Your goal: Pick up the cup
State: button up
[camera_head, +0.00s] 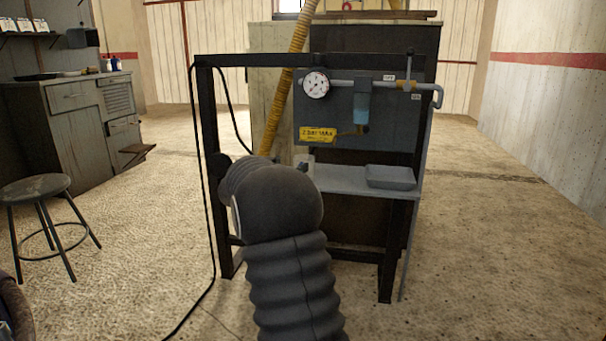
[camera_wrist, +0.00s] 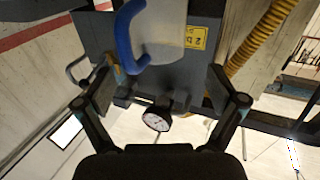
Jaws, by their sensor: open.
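The cup (camera_wrist: 168,30) shows in the wrist view as a pale, translucent body with a blue handle (camera_wrist: 125,35) on its left side. It is at the top of that view and its upper part in the picture is cut off. My gripper (camera_wrist: 160,72) is open, with one finger on each side of the picture. The cup appears between and just beyond the fingertips; I cannot tell whether they touch it.
A black frame (camera_head: 207,115) holds a panel with a gauge (camera_head: 316,84), pipe and yellow label (camera_head: 318,134). Its shelf (camera_head: 340,180) carries a grey tray (camera_head: 391,177) on the right. A stool (camera_head: 35,188) stands left. The floor at right is clear.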

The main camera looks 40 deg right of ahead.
jog(key=shift+b+x, duration=0.4)
jog(key=shift+x, duration=2.45)
jog(key=shift+s, duration=0.1)
jog(key=c, duration=1.2)
